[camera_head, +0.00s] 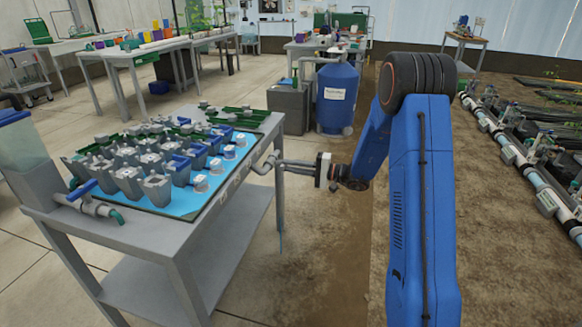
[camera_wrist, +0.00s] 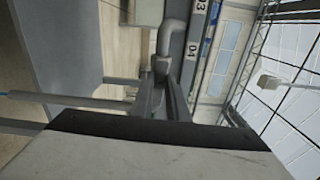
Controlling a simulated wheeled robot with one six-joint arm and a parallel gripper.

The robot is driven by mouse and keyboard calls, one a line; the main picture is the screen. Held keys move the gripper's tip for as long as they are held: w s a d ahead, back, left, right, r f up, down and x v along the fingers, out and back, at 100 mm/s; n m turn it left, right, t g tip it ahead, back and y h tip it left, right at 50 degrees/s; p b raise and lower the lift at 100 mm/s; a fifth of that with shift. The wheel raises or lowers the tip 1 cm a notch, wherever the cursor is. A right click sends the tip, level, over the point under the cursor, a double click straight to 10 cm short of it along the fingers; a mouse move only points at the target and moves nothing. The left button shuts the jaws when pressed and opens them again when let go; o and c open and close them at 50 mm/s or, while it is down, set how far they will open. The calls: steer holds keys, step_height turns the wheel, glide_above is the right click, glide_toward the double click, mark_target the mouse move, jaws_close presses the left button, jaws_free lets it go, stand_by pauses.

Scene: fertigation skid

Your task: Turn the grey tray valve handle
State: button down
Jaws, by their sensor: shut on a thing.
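The grey tray valve (camera_head: 262,167) sticks out from the right edge of the grey bench, as a bent grey pipe. In the wrist view, the grey pipe elbow (camera_wrist: 170,38) runs down toward my fingers. My gripper (camera_head: 281,165) reaches it from the right, roughly level, and is shut on the grey handle at the pipe's end. In the wrist view, my fingers (camera_wrist: 164,98) lie on either side of the handle. The fingers hide most of the handle, so its exact angle cannot be told.
The grey bench (camera_head: 225,205) carries a blue tray (camera_head: 180,205) with several grey and blue cups. A second valve with a blue handle (camera_head: 82,190) sits at its left corner. A blue tank (camera_head: 337,98) stands behind. Pipes (camera_head: 515,160) run along the right. Floor beside the bench is clear.

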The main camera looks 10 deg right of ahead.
stand_by(0.4)
steer(key=c, duration=1.7)
jaws_free()
steer(key=shift+d, duration=0.1)
steer(key=v, duration=1.7)
steer(key=shift+s+d, duration=0.15)
